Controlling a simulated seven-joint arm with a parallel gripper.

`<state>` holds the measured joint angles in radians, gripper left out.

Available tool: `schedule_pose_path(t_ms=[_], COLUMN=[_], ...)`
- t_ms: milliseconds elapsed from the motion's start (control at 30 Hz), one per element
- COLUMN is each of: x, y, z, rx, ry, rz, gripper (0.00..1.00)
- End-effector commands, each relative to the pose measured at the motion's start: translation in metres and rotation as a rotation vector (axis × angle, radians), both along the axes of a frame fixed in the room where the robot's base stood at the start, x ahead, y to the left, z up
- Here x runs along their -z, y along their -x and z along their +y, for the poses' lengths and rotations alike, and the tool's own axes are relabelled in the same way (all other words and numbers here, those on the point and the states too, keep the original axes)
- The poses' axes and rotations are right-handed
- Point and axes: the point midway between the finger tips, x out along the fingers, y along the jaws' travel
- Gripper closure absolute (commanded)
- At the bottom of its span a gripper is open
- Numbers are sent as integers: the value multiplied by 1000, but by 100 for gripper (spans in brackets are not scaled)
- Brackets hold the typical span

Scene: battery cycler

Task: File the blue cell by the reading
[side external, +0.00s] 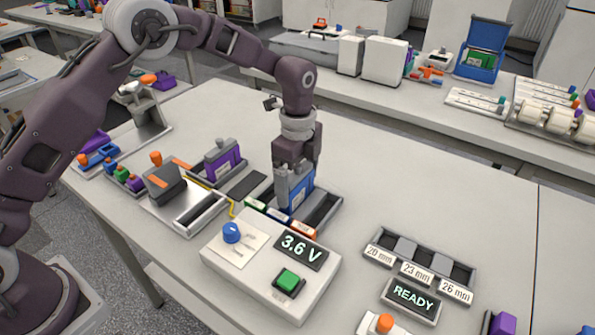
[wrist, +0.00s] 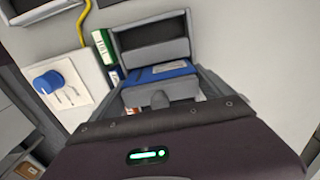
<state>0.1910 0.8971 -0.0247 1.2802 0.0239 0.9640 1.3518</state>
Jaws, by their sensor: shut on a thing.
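My gripper (side external: 297,170) points down and is shut on the blue cell (side external: 301,195), which stands upright between the fingers. The cell is at the grey tray (side external: 328,213) behind the cycler, with its lower end behind the tray's front labels; I cannot tell whether it rests on the floor. The tray's front has green (side external: 255,204), blue (side external: 278,215) and orange (side external: 303,230) labels. In the wrist view the blue cell's top (wrist: 162,71) shows beyond the fingers (wrist: 160,97), beside an empty compartment (wrist: 152,35). The cycler display (side external: 301,250) reads 3.6 V.
The cycler has a blue knob (side external: 232,232) and a green button (side external: 288,280). At right are slots labelled in millimetres and a READY display (side external: 411,297). The bench behind my gripper is clear.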

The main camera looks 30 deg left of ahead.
Motion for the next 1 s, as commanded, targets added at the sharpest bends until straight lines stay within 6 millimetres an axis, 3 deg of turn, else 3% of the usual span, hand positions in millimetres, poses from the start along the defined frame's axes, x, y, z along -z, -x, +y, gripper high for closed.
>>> schedule_pose_path(t_ms=[767,800,833,1000], x=[7,7,7,7], y=[0,0,0,0], z=[0,0,0,0], rx=[-1,-1,-1,0], ry=[0,0,0,0], rz=[-1,-1,-1,-1], gripper=[74,5,0,0])
